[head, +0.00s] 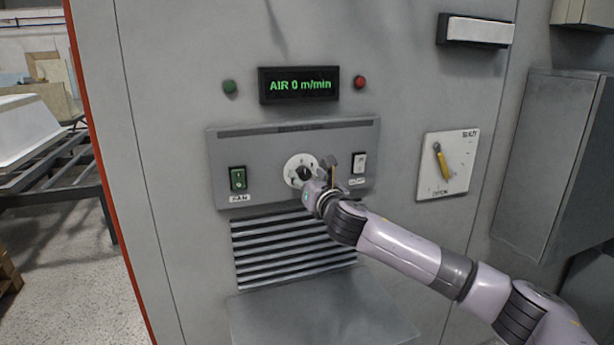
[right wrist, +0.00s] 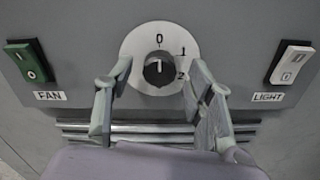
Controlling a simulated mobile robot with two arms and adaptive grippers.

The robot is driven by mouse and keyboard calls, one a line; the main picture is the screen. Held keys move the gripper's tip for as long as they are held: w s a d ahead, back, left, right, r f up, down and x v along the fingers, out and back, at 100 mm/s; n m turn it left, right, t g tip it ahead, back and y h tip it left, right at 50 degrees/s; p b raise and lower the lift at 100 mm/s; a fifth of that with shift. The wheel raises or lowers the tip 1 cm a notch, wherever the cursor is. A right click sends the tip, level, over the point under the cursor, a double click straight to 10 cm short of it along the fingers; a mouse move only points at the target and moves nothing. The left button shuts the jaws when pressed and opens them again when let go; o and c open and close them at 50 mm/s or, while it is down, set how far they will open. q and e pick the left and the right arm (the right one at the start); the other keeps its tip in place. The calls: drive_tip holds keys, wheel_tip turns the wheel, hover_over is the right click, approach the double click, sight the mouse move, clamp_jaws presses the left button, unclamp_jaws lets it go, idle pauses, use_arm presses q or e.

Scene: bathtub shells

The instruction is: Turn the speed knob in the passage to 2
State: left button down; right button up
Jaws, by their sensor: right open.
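The speed knob (head: 304,174) is a black round knob on a white dial plate in the grey control panel. In the right wrist view the knob (right wrist: 158,70) has a white mark pointing up at 0; the numbers 1 and 2 stand to its right. The green display (head: 299,85) above reads "AIR 0 m/min". My right gripper (head: 318,171) is in front of the dial. In the right wrist view my right gripper (right wrist: 158,72) is open, with one finger on each side of the knob, and I see no contact. My left gripper is not in view.
A green FAN switch (head: 238,178) is left of the dial and a white LIGHT switch (head: 358,162) right of it. A yellow-handled rotary switch (head: 441,163) sits further right. A vent grille (head: 292,250) and a grey ledge (head: 322,312) lie below.

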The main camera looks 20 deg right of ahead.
drive_tip(key=shift+w, duration=0.25)
drive_tip(key=shift+c, duration=0.3)
drive_tip(key=c, duration=1.1)
